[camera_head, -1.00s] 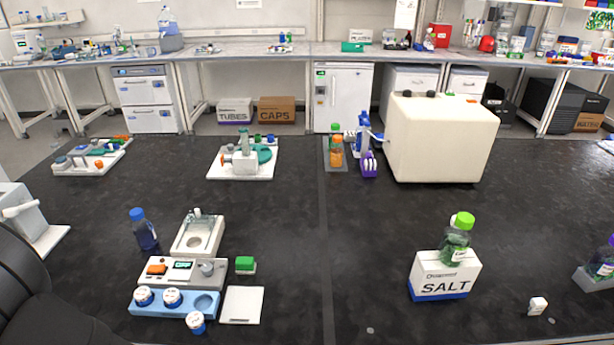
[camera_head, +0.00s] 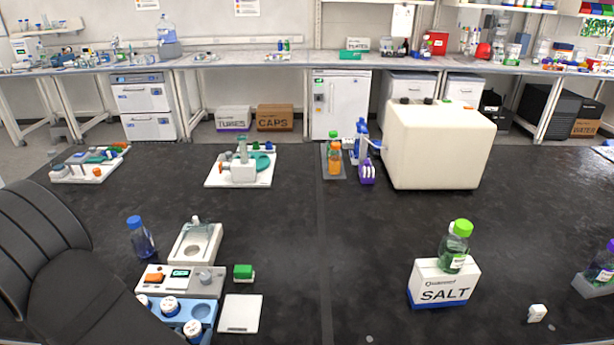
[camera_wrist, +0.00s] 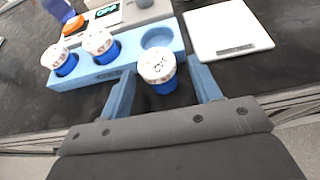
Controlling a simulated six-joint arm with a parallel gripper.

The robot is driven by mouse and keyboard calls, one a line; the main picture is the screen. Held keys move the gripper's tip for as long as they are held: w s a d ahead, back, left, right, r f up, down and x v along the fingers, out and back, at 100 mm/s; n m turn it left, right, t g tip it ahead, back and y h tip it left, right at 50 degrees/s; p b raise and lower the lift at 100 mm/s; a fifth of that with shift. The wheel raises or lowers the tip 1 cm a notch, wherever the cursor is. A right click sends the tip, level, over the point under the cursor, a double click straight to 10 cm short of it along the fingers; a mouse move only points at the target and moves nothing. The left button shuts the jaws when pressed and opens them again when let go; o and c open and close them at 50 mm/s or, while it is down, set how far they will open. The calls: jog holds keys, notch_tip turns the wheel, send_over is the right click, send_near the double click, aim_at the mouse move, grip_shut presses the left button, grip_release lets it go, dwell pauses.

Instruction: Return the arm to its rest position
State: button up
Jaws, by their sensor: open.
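My gripper (camera_wrist: 162,74) is open in the wrist view, with a blue finger on each side. A blue jar with a white lid (camera_wrist: 157,68) appears between the fingertips, with no clear contact; its exact depth is hard to tell. It stands at the near edge of the light blue rack (camera_wrist: 105,72), by an empty round well. Two similar jars (camera_wrist: 100,43) (camera_wrist: 61,59) sit in the rack's other wells. In the head view, my black arm fills the lower left, partly covers the rack (camera_head: 207,310), and my fingers are hidden.
A white scale (camera_head: 240,314) lies right of the rack; a grey device (camera_head: 206,279) is behind it. A blue-capped bottle (camera_head: 141,240) stands close to my arm. The salt box (camera_head: 442,286) and green-capped bottle (camera_head: 455,250) are further right. The middle of the black bench is clear.

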jog(key=shift+w+r, duration=0.2)
jog(key=shift+r, duration=0.35)
jog(key=shift+w+r, duration=0.15)
jog(key=shift+r, duration=1.2)
jog(key=w+d+r+h, duration=0.1)
jog(key=w+d+r, duration=0.5)
jog(key=d, duration=0.5)
jog(key=shift+d+r+m, duration=0.2)
jog(key=shift+r+m, duration=0.2)
jog(key=shift+r, duration=0.25)
jog(key=shift+o, duration=0.3)
jog(key=shift+w, duration=0.1)
